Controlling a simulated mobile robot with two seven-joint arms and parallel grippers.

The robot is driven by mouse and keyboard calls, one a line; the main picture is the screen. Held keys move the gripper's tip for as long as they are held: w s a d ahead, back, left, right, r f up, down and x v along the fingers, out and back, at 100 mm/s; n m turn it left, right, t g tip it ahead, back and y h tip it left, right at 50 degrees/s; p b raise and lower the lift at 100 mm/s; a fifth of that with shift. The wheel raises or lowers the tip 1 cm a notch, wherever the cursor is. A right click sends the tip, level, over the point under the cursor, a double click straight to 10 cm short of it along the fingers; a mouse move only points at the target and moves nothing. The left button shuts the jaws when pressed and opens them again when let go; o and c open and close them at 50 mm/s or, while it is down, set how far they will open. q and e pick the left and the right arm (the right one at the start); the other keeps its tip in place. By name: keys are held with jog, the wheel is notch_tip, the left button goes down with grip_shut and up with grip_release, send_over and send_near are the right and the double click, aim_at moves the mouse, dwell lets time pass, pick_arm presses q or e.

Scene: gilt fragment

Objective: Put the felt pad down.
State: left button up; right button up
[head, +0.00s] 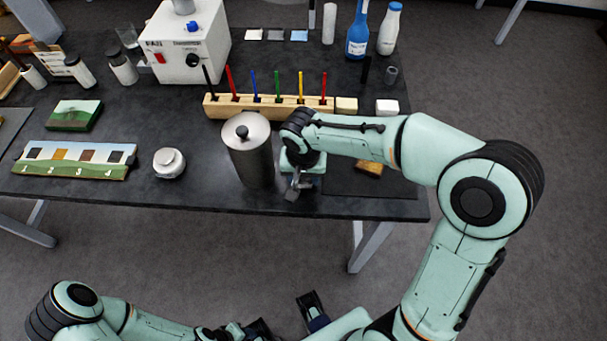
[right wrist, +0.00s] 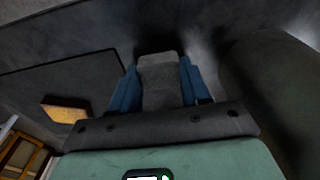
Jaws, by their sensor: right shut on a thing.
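My right gripper (right wrist: 158,90) is shut on the grey felt pad (right wrist: 159,75), which sits between its blue fingers in the right wrist view. In the head view, the right gripper (head: 294,184) is over the table's front edge area, just right of the metal canister. The pad (head: 292,193) shows there only as a small grey piece, partly hidden by the hand. I cannot tell whether it touches the table. My left arm is low in the head view, and its gripper's jaw state is unclear.
A tall metal canister (head: 250,155) stands close left of the right gripper. A dark mat (head: 340,182) with a gold fragment (head: 369,169) lies to its right. Behind is a wooden rack (head: 262,107) of coloured tools.

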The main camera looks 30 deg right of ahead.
aim_at(303, 184)
jog(key=shift+f, duration=0.1)
jog(key=o, duration=0.5)
jog(key=shift+f, duration=0.1)
jog(key=o, duration=0.4)
jog(key=shift+o, duration=0.2)
jog(key=shift+r, duration=0.55)
notch_tip(303, 184, up, 11)
jog(key=s+p, duration=0.1)
jog(key=shift+a+r+p, duration=0.15)
jog(key=shift+a+p, duration=0.15)
jog(key=shift+a, duration=0.05)
jog(key=shift+s, duration=0.15)
